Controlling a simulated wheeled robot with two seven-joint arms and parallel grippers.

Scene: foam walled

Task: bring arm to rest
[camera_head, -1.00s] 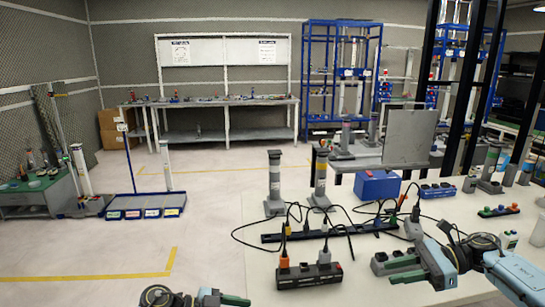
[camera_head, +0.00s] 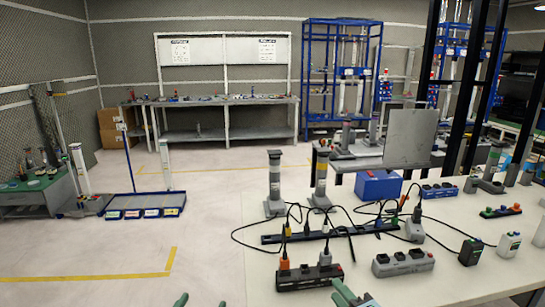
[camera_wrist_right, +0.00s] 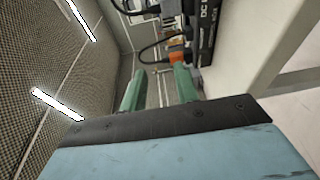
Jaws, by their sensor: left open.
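My left gripper (camera_head: 201,302) shows only as two green fingertips at the bottom edge of the head view, apart and empty, left of the white table. My right gripper (camera_head: 352,296) shows at the bottom edge too, by the table's front, just right of the black power strip (camera_head: 308,277). In the right wrist view its two green fingers (camera_wrist_right: 160,88) stand apart with nothing between them. Most of both arms is out of view.

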